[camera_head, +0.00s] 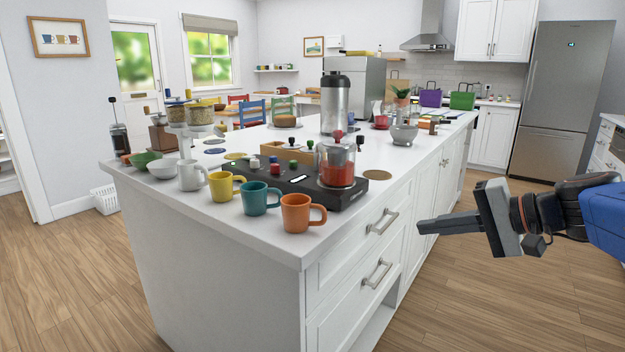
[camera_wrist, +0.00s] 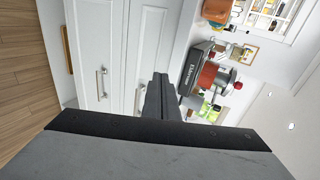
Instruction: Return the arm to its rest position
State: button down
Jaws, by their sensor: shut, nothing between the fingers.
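My gripper (camera_head: 422,227) is at the right in the head view, in front of the island's drawer side. Its fingers are shut with nothing between them and point left toward the white drawer fronts. It also shows in the wrist view (camera_wrist: 159,82), fingers together, with drawer fronts and handles beyond. My arm comes in from the right edge of the head view. The gripper is apart from the counter and everything on it.
The white island (camera_head: 215,262) fills the middle. Along its near edge stand an orange mug (camera_head: 296,213), a teal mug (camera_head: 254,199), a yellow mug (camera_head: 221,188) and a red-filled glass jar (camera_head: 337,165) on a black base. Drawer handles (camera_head: 377,273) stick out toward my gripper. Wood floor (camera_head: 440,320) is clear.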

jog(key=s+d+f+n+g+h, duration=0.1)
jog(key=s+d+f+n+h, duration=0.1)
jog(key=s+f+h, duration=0.3)
jog(key=s+d+f+n+g+h, duration=0.2)
jog(key=s+f+n+h, duration=0.3)
jog(key=s+f, duration=0.7)
jog(key=shift+d+f, duration=0.35)
jog(key=shift+d, duration=0.15)
